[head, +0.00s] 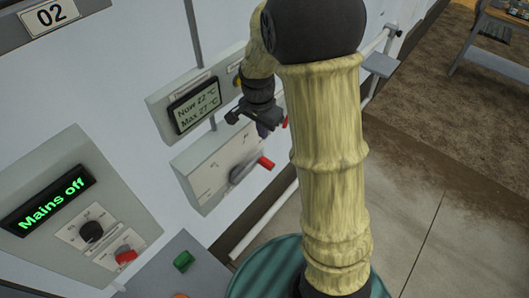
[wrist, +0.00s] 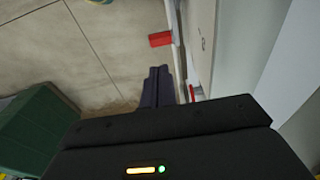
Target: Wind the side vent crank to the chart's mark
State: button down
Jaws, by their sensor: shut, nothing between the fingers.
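My gripper (head: 264,130) hangs in front of the wall, just above a pale panel (head: 204,186). In the wrist view its dark fingers (wrist: 157,84) are together and empty. The panel carries a grey lever (head: 243,172) with a red handle (head: 266,162), apart from my fingers. In the wrist view a red handle (wrist: 160,39) shows just beyond the fingertips, and a second red part (wrist: 191,92) is right of them. I cannot tell for sure which is the side vent crank. Marks on the panel are too small to read. No chart can be made out.
A display (head: 195,105) reads Now 22 °C, Max 27 °C. A control box (head: 75,205) shows "Mains off", with a black knob (head: 91,232) and a red knob (head: 125,255). A green ribbed drum (head: 262,275) stands below my arm. Open floor (head: 430,230) lies right.

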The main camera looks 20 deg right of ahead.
jog(key=p, duration=0.5)
send_near(266, 162)
jog(key=f, duration=0.6)
jog(key=shift+w+d+f, duration=0.15)
jog(key=shift+d+f, duration=0.1)
jog(key=shift+f, duration=0.15)
